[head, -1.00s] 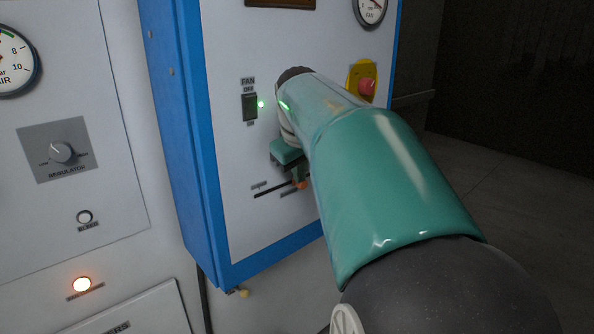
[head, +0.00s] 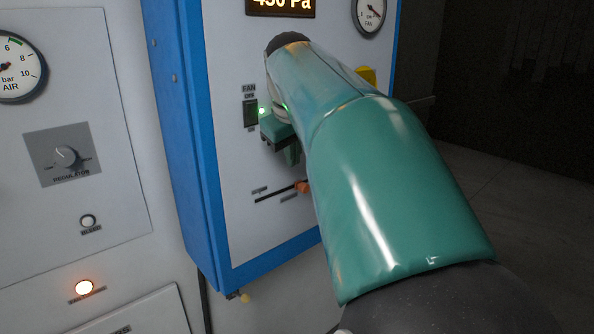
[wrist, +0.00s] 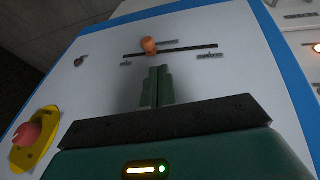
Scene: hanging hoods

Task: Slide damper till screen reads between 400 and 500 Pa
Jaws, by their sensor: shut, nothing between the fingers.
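The orange damper knob (head: 302,187) sits on its dark horizontal slot (head: 272,194) low on the white panel, toward the right of the visible slot. In the wrist view the knob (wrist: 149,46) is left of the slot's middle. The screen (head: 281,5) at the top edge shows amber digits that look like 430 or 450 Pa; their tops are cut off. My teal gripper (head: 292,161) is shut and empty, just above the knob in the head view. In the wrist view its fingertips (wrist: 158,69) are close to the knob, with a small gap.
A yellow-backed red button (wrist: 33,135) shows in the wrist view. A gauge (head: 370,14) is at upper right. A regulator panel (head: 64,155) and lit orange lamp (head: 84,287) are left.

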